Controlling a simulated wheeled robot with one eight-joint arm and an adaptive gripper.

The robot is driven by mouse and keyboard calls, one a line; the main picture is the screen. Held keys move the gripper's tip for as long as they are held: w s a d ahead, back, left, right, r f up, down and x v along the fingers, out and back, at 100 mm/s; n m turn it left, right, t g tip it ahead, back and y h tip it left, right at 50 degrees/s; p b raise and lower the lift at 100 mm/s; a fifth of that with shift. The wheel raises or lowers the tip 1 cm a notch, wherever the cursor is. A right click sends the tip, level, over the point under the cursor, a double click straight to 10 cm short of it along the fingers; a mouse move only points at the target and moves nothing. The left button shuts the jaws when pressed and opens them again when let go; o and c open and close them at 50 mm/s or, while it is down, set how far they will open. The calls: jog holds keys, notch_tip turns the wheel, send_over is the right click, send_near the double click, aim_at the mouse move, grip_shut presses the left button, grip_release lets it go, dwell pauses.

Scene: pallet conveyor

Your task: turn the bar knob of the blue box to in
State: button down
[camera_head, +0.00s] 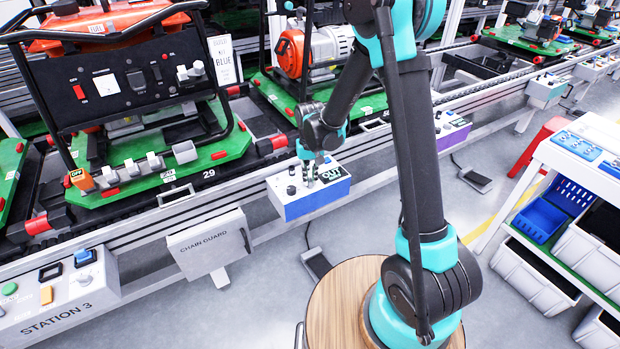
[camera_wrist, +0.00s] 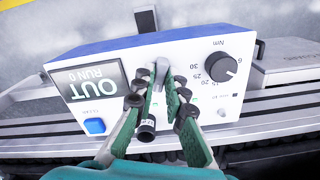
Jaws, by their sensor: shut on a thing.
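The blue box (camera_head: 318,202) sits on the front rail of the conveyor, with a white control face and blue side. In the wrist view the box (camera_wrist: 205,40) fills the middle, and its display (camera_wrist: 101,87) reads OUT, RUN 0. The bar knob (camera_wrist: 161,70) is a small grey bar between my fingertips, partly hidden by them. My gripper (camera_wrist: 162,88) is shut on this bar, green fingers on both sides. In the head view my gripper (camera_head: 309,178) reaches down onto the box's face from above. Any in/out marks around the knob are hidden or too small to read.
On the same face are a black Nm dial (camera_wrist: 221,67) right of my fingers, a blue CLEAR button (camera_wrist: 95,126), and a black cylindrical part (camera_wrist: 146,130) close below the fingers. A generator (camera_head: 130,90) on a green pallet stands left; a chain guard (camera_head: 212,246) hangs in front.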

aim_at(310, 180)
jog(key=n, duration=0.5)
jog(key=shift+n, duration=2.5)
jog(key=c, duration=1.6)
grip_release()
jog(key=shift+o, duration=0.2)
notch_tip(310, 180, up, 12)
